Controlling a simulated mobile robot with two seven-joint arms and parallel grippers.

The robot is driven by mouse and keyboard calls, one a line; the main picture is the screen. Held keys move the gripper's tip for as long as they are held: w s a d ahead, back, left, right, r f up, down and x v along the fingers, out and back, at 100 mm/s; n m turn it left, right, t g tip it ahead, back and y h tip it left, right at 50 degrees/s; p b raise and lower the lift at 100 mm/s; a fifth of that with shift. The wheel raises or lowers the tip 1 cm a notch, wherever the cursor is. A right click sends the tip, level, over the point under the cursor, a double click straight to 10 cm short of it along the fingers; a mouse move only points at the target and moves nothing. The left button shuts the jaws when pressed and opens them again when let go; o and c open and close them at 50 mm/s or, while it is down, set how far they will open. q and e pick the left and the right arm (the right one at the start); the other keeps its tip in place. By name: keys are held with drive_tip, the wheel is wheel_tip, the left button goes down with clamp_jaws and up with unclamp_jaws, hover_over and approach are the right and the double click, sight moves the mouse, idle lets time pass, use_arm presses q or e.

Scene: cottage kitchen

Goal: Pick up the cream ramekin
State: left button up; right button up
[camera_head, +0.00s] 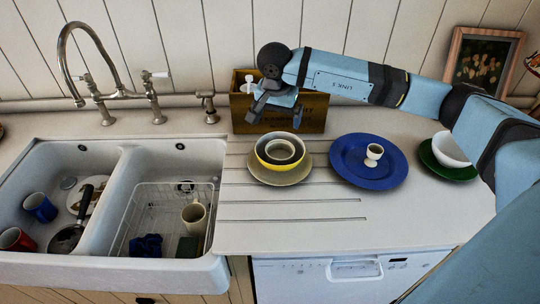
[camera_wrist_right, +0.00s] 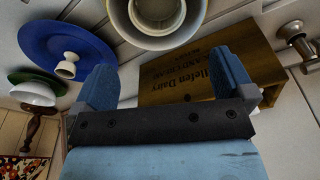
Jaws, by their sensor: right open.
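A small round cream dish (camera_head: 281,152), which looks like the ramekin, sits inside a yellow bowl (camera_head: 280,168). The bowl stands on a beige plate (camera_head: 278,181) on the drainboard. The dish's rim and grey inside also show at the top of the right wrist view (camera_wrist_right: 152,16), partly cut off. My right gripper (camera_head: 273,108) is open and empty, behind and above the stacked bowl, in front of the wooden box. Its two spread fingers show in the wrist view (camera_wrist_right: 163,64), apart from the dish. My left gripper is not in view.
The wooden box (camera_head: 310,112) stands against the wall. A blue plate (camera_head: 345,172) holds a white egg cup (camera_head: 374,153). A white bowl (camera_head: 449,149) sits on a green plate (camera_head: 440,172). The sink (camera_head: 118,215) is at left. The grooved front counter is clear.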

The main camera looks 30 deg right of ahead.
drive_tip(key=p, duration=0.1)
approach(280, 157)
drive_tip(key=shift+w+d+f+p, duration=0.15)
drive_tip(key=shift+f+p, duration=0.1)
drive_tip(key=shift+f, duration=0.7)
drive_tip(key=shift+w+d+f+p, duration=0.1)
drive_tip(key=shift+f+p, duration=0.2)
drive_tip(key=shift+f, duration=0.7)
drive_tip(key=shift+w+d+f+p, duration=0.15)
drive_tip(key=shift+f+p, duration=0.1)
drive_tip(key=shift+f, duration=0.7)
drive_tip(key=shift+s, duration=0.15)
drive_tip(key=c, duration=0.6)
drive_tip(key=shift+c, duration=0.2)
drive_tip(key=shift+r, duration=0.15)
